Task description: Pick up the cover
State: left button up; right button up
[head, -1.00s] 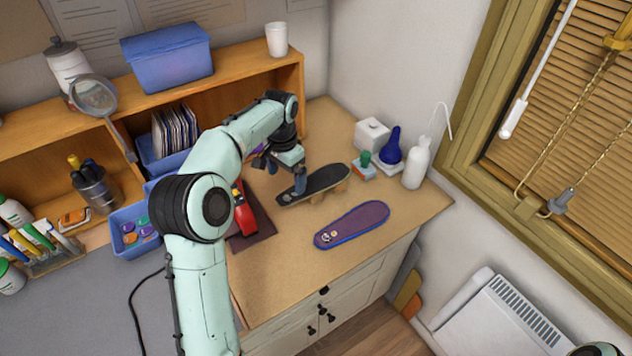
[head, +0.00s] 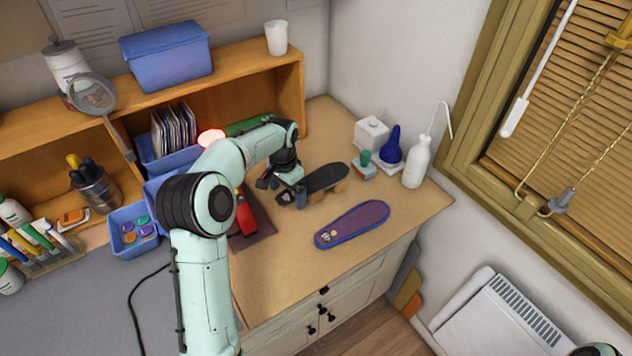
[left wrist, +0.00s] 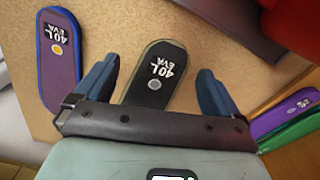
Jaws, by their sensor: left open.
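A black sole-shaped cover (head: 325,178) lies raised on tan supports on the wooden worktop. Its end marked "40L EVA" shows in the left wrist view (left wrist: 158,72), with a pale dot on it. A purple insole with a blue edge (head: 352,225) lies flat nearer the front edge; it also shows at the left of the left wrist view (left wrist: 62,60). My left gripper (head: 290,203) is open at the near left end of the black piece. In the left wrist view its blue fingers (left wrist: 156,88) stand on either side of that piece, with gaps.
A red tool (head: 245,218) on a dark mat lies close left of my left gripper. White and blue bottles (head: 415,165) stand behind to the right. The shelf (head: 262,78) rises behind my arm. The worktop's front right is clear.

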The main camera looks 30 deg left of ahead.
pick_arm(q)
jog(key=shift+f, duration=0.25)
dwell(0.4)
jog(key=c, duration=1)
